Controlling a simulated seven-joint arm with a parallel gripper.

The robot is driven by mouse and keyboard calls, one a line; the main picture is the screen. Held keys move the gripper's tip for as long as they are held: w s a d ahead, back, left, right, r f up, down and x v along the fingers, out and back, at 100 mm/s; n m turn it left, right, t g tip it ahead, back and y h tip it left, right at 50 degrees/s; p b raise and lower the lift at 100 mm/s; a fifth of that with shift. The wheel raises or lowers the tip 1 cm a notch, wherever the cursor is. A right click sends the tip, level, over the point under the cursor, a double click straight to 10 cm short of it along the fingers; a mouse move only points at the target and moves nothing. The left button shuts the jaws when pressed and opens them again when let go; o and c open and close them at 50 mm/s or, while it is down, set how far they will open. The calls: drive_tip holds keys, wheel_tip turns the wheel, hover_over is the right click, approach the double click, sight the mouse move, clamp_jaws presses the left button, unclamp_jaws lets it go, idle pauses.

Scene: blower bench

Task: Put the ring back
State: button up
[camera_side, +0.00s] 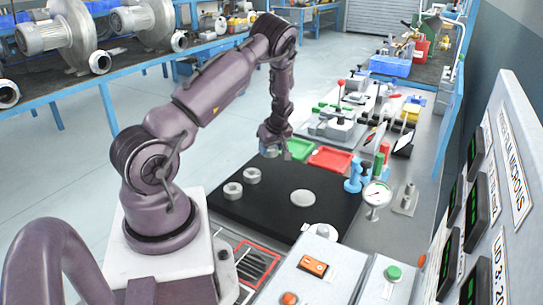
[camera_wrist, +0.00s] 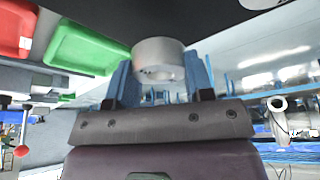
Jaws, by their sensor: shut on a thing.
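My gripper (camera_side: 273,148) is above the far edge of the black mat (camera_side: 275,215), just left of the green tray. In the wrist view, its blue fingers (camera_wrist: 160,84) are shut on a short grey metal ring (camera_wrist: 158,52), with a finger at each side. In the side view the held ring is small and hard to make out. Two other grey rings, one nearer (camera_side: 233,190) and one farther (camera_side: 252,175), lie on the left part of the mat. A flat pale disc (camera_side: 303,198) lies right of them.
A green tray (camera_side: 299,147) and a red tray (camera_side: 330,158) stand behind the mat. A dial gauge (camera_side: 376,195) and blue fixture (camera_side: 354,178) stand at its right. A control box (camera_side: 312,268) is in front. The mat's middle is clear.

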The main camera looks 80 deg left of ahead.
sight(273, 150)
drive_tip(key=shift+w+a+f, duration=0.15)
drive_tip(key=shift+f, duration=1.65)
drive_tip(key=shift+f, duration=0.15)
drive_tip(key=o, duration=1.1)
